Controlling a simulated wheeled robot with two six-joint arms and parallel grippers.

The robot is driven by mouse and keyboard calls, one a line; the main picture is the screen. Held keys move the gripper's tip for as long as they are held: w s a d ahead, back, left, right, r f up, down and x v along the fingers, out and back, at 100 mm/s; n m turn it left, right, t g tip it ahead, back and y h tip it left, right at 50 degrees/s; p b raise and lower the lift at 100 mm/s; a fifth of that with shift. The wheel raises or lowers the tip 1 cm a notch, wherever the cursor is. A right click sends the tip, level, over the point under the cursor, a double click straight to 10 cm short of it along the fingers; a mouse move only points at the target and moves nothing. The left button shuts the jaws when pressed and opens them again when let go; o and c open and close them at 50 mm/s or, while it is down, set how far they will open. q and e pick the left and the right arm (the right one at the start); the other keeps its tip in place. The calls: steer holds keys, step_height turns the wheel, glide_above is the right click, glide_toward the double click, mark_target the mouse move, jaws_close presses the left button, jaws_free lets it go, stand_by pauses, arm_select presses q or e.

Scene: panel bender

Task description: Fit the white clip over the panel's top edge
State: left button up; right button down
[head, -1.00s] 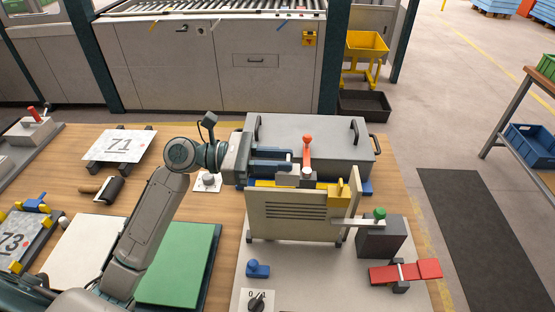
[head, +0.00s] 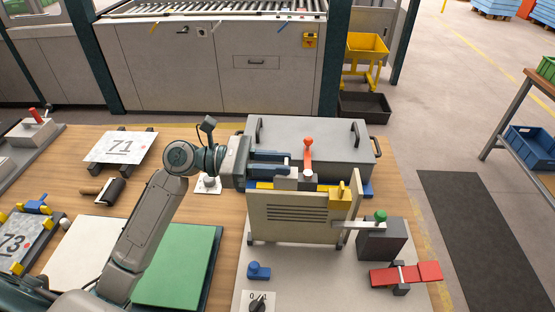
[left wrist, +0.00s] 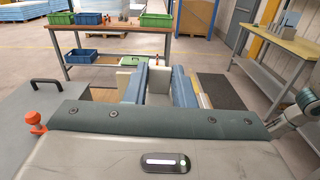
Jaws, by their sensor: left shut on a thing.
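The beige panel (head: 290,228) with dark slots stands upright at the middle of the bench in the head view. My left gripper (head: 286,168) reaches in from the left with its blue fingers shut on the white clip (head: 287,183), at the panel's top edge. Whether the clip straddles the edge or only sits above or beside it, I cannot tell. In the left wrist view, the gripper's blue fingers (left wrist: 157,88) have a pale piece between them, largely hidden by the gripper body.
A red-knobbed lever (head: 308,146) stands just right of the clip, before a grey lidded box (head: 335,140). A green-knobbed clamp (head: 380,217) is at the panel's right. A green sheet (head: 180,265) lies left.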

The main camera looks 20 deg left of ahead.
steer(key=shift+d+r, duration=0.1)
steer(key=shift+d, duration=0.3)
arm_select(q)
steer(key=shift+f, duration=0.25)
steer(key=shift+f+b, duration=0.35)
steer(key=shift+f, duration=0.4)
arm_select(e)
steer(key=shift+a+f, duration=0.3)
steer(key=shift+f, duration=0.05)
arm_select(q)
steer(key=shift+f, duration=0.1)
arm_select(e)
steer(key=shift+d+r, duration=0.15)
arm_select(q)
steer(key=shift+p, duration=0.5)
arm_select(e)
steer(key=shift+d+r, duration=0.1)
steer(key=shift+r, duration=0.25)
arm_select(q)
steer(key=shift+f, duration=0.3)
arm_select(e)
steer(key=shift+a+f, duration=0.15)
steer(key=shift+a, duration=0.05)
arm_select(q)
steer(key=shift+f+b, duration=0.45)
steer(key=shift+f, duration=0.45)
arm_select(e)
steer(key=shift+d+f, duration=0.2)
steer(key=shift+f, duration=0.1)
